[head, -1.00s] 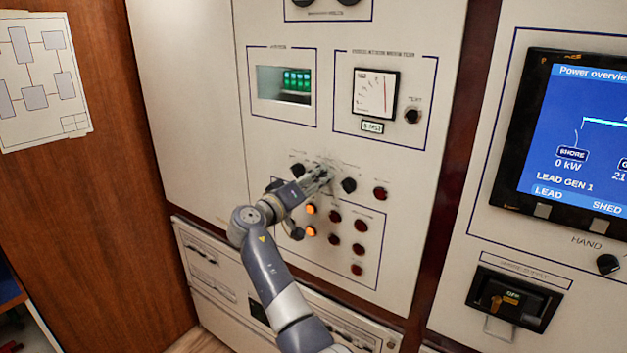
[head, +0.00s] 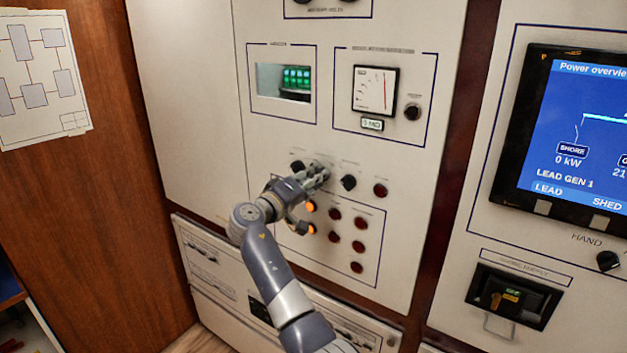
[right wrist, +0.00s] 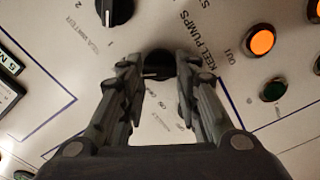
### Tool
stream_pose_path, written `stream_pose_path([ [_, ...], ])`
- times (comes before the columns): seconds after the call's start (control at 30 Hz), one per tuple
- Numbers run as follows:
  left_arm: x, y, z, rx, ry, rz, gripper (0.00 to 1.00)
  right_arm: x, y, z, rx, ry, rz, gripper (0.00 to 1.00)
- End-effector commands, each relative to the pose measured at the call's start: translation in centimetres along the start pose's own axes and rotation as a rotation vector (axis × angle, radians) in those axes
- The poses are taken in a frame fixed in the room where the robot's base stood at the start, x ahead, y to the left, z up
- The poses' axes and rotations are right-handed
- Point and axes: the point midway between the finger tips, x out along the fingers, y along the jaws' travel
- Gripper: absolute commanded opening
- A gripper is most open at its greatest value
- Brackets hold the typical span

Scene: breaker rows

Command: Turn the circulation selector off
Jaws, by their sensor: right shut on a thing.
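A black selector knob (right wrist: 158,66) sits between the fingers of my right gripper (right wrist: 158,75) in the right wrist view. The fingers are shut on its sides, and small position marks show below it. I cannot read its name clearly enough to tell that it is the circulation selector. In the head view my right gripper (head: 322,174) is at the pale panel, between two other black knobs, and its fingers hide the held knob. My left gripper is not in view.
One black knob (head: 348,182) is close to the right of the gripper, another (head: 297,166) close to the left. Red lamps (head: 334,214) and lit orange lamps (head: 309,206) are below. A gauge (head: 375,91) is above. A screen (head: 575,140) is at the right.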

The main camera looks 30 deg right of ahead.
Motion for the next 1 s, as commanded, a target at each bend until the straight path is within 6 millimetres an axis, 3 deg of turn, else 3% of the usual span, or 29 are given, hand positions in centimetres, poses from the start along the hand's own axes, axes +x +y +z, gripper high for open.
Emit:
stream_pose_path([
  [0.37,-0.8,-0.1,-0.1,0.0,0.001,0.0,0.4,0.0,0.0,-0.1,-0.357,0.0,0.0,0.06],
  [1.0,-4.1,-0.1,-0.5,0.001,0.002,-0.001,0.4,0.0,-0.1,0.1,-0.961,0.0,0.0,0.06],
])
